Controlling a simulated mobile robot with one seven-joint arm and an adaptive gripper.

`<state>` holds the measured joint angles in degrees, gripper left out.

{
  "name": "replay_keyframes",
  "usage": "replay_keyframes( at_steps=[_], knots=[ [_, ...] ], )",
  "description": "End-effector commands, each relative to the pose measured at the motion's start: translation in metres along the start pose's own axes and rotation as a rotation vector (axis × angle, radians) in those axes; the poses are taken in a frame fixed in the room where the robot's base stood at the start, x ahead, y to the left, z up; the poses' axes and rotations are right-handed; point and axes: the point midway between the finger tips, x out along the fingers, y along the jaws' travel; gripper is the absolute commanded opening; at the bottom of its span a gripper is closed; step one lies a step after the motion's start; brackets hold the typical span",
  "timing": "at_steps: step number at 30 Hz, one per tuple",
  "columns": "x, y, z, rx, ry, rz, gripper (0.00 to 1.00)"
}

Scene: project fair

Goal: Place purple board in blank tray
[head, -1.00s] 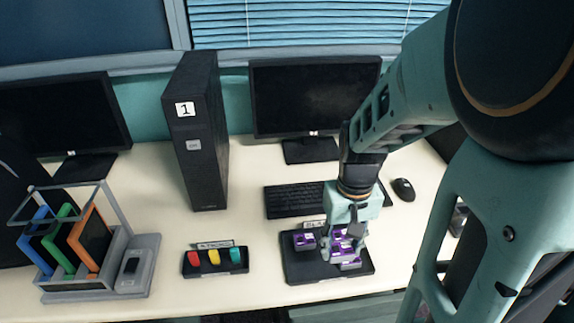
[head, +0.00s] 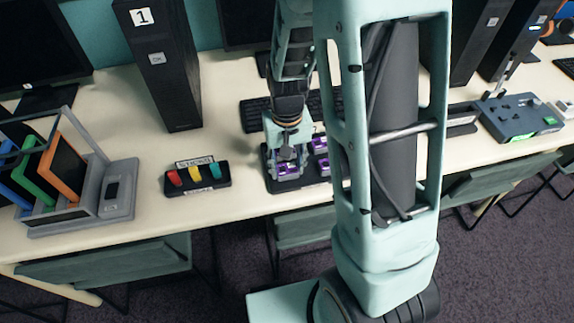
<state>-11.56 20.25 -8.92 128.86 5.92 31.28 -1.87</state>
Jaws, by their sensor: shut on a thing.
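My gripper (head: 287,162) points down over the left part of the dark tray (head: 283,188). It is shut on a purple board (head: 289,171), which is partly hidden by the fingers. I cannot tell if this board touches the tray floor. Two more purple boards (head: 319,144) show in the tray just right of the gripper. My own arm hides the right part of the tray, and its label is covered.
A small holder (head: 208,187) with red, yellow and teal pieces stands left of the tray. A rack (head: 110,205) with blue, green and orange frames is farther left. A keyboard (head: 254,116) lies behind the tray. Bare table lies between holder and rack.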

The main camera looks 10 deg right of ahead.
Motion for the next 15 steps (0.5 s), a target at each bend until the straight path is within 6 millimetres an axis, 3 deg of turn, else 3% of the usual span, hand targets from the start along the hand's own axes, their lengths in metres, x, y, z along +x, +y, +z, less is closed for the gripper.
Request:
replay_keyframes(
  at_steps=[8,9,15],
  knots=[
    [0.0042,0.0002,-0.0002,0.000,0.001,0.000,0.17],
    [0.0026,0.0002,-0.0002,0.000,0.001,0.000,0.44],
    [0.0023,0.0002,-0.0002,0.000,0.001,0.000,0.47]
  ],
)
